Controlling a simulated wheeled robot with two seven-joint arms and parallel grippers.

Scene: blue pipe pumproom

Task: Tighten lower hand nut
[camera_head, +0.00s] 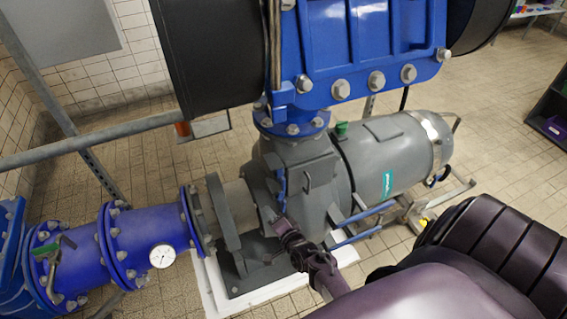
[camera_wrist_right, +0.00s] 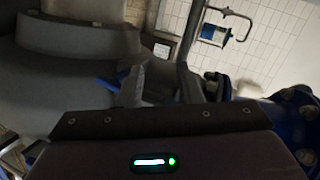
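My right gripper (camera_head: 279,224) reaches in from the lower right of the head view. Its tip is at the front of the grey pump casing (camera_head: 315,175), low on the side facing the pale pipe flange. The fingertips are small and dark there, and I cannot tell if they are apart or closed. I cannot pick out the lower hand nut for certain; the gripper may cover it. A blue part (camera_head: 281,182) is on the casing just above the gripper. In the right wrist view the dark gripper body (camera_wrist_right: 160,140) fills the bottom, close to grey casing. My left gripper is not in view.
A blue pipe (camera_head: 150,235) with a round gauge (camera_head: 162,256) and a green-handled valve (camera_head: 47,252) runs at lower left. A grey motor (camera_head: 395,160) lies right of the casing. A large blue housing (camera_head: 360,40) hangs above.

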